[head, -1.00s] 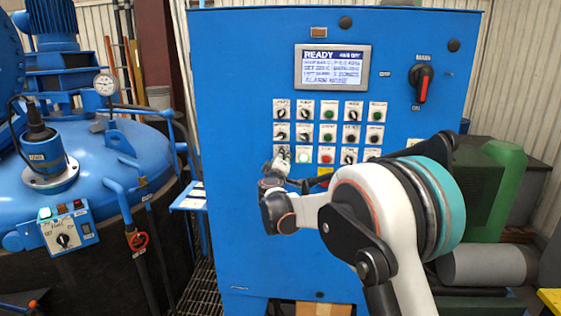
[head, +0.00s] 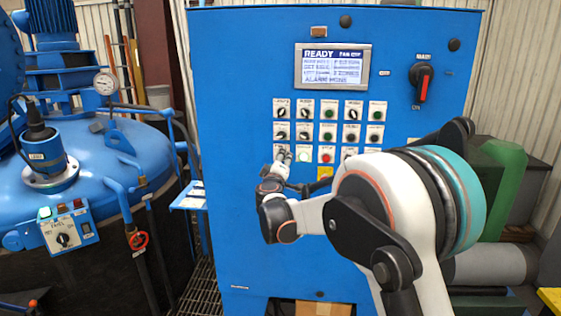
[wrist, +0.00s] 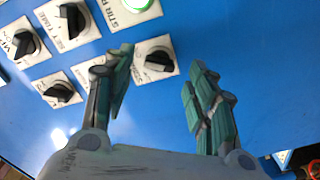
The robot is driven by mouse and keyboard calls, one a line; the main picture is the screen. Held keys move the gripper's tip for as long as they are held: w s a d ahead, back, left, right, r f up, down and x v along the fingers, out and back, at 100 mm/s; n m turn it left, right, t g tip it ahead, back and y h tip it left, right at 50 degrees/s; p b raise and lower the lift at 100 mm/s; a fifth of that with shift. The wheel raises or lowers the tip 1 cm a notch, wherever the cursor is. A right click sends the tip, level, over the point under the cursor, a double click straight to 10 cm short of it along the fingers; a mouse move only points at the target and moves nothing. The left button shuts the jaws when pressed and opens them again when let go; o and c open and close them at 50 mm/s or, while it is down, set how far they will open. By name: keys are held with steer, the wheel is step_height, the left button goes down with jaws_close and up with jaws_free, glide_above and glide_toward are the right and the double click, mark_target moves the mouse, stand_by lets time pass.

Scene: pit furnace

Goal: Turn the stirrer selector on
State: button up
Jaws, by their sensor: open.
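In the wrist view, a black selector knob on a white plate (wrist: 156,61) shows between and just beyond my fingertips. Touch cannot be told. In the head view, my gripper (head: 283,157) is at the lower left of the control rows and hides the plate there.
The blue cabinet (head: 240,230) carries rows of knobs and lights, a lit display (head: 331,66) and a red-black main switch (head: 422,84). In the wrist view, a green light (wrist: 137,5) and more knobs (wrist: 62,92) sit close by. A blue vessel (head: 90,170) stands left.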

steer(key=s, duration=0.8)
steer(key=shift+s+a, duration=0.15)
steer(key=shift+s, duration=0.25)
